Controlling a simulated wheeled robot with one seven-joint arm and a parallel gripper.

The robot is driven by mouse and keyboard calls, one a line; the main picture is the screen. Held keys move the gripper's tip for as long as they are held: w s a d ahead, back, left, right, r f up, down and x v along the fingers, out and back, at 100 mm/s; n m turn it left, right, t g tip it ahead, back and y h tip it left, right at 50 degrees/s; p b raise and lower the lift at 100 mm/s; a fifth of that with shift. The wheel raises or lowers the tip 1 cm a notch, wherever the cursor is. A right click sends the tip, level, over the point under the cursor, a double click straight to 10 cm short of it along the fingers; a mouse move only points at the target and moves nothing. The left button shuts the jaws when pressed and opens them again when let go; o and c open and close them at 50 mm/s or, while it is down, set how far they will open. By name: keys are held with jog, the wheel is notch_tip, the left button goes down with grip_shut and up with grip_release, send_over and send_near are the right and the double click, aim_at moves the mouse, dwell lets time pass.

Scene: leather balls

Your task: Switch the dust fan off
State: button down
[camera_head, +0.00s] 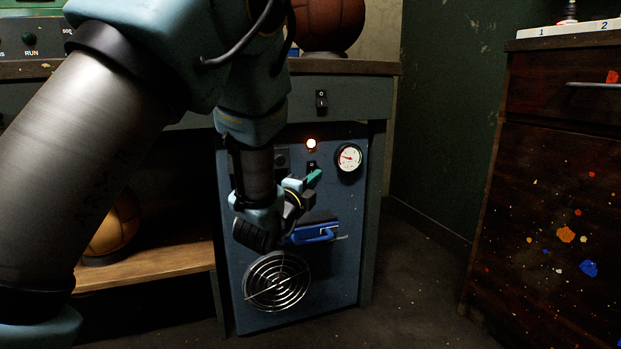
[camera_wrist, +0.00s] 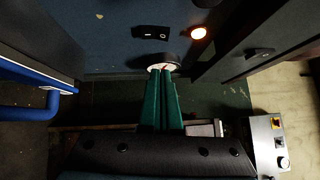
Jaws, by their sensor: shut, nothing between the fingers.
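The blue-grey panel (camera_head: 340,275) holds a round metal fan grille (camera_head: 277,281) low down. Above it are a small black rocker switch (camera_head: 311,167), a glowing lamp (camera_head: 311,143) and a white dial gauge (camera_head: 349,157). In the wrist view, the switch (camera_wrist: 150,32) shows a line and a circle mark, beside the lit lamp (camera_wrist: 198,32). I cannot tell which side is pressed. My gripper (camera_head: 315,178) is shut and empty, its green fingertips (camera_wrist: 162,70) just below the switch in the head view. In the wrist view they partly cover the gauge.
A second black switch (camera_head: 321,101) sits on the bench front above the panel. A blue handle (camera_head: 315,233) sticks out below my gripper. A leather ball (camera_head: 329,22) rests on the bench top and another (camera_head: 112,226) on the left shelf. A dark paint-spotted cabinet (camera_head: 545,200) stands right.

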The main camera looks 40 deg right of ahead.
aim_at(311, 168)
jog(key=w, duration=0.1)
jog(key=w+d+b, duration=0.2)
jog(key=w, duration=0.1)
jog(key=shift+d+r, duration=0.25)
jog(key=shift+w, duration=0.1)
jog(key=shift+r, duration=0.15)
